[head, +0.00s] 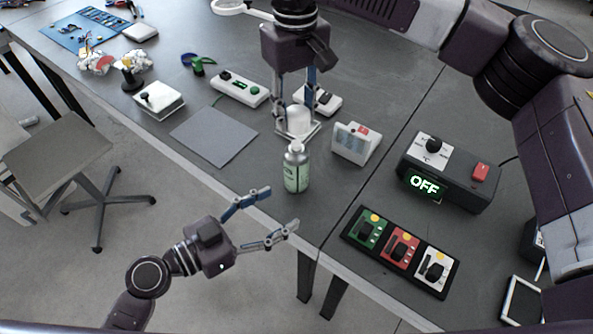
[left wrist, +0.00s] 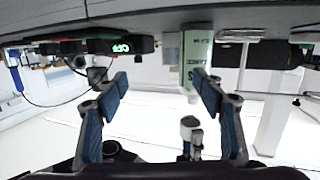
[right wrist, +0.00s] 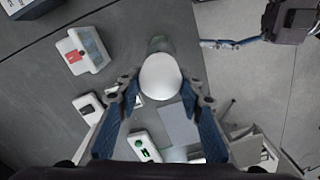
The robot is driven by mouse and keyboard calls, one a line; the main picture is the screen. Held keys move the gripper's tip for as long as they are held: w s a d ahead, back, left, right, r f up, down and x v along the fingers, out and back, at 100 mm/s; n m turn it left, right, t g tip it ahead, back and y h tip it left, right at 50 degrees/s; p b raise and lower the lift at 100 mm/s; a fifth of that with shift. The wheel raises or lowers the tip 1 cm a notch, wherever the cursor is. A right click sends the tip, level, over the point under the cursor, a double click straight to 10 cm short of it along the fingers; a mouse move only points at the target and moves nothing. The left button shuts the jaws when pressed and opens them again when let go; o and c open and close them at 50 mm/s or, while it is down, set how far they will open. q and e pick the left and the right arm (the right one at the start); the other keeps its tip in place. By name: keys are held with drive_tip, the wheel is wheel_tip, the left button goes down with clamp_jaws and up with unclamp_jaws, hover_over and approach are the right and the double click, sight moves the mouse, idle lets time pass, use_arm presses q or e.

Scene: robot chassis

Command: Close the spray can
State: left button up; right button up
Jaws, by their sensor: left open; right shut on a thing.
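The spray can (head: 297,172), a pale green bottle with a silvery shoulder, stands upright near the table's front edge. Its label shows upside down in the left wrist view (left wrist: 196,62). A white rounded cap (head: 299,119) sits between the fingers of my right gripper (head: 297,126), which is shut on it, just behind the can's top in the head view. In the right wrist view the cap (right wrist: 160,77) covers part of the can (right wrist: 161,45). I cannot tell whether they touch. My left gripper (head: 282,207) is open and empty, off the table edge, facing the can.
A white timer-like device (head: 356,143) and a dark box reading OFF (head: 449,171) stand right of the can. A tray of switches (head: 400,251) lies nearer the front. A bare grey mat (head: 213,136) and a white switch strip (head: 240,88) are to the left.

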sight(298, 156)
drive_tip(key=shift+w+a, duration=0.1)
use_arm(q)
drive_tip(key=w+a+r+n+t, duration=0.1)
drive_tip(key=w+a+r+t, duration=0.2)
drive_tip(key=w, duration=0.1)
drive_tip(key=shift+a, duration=0.25)
drive_tip(key=x, duration=1.2)
drive_tip(key=shift+f, duration=0.2)
clamp_jaws()
use_arm(e)
drive_tip(key=shift+f, duration=2.5)
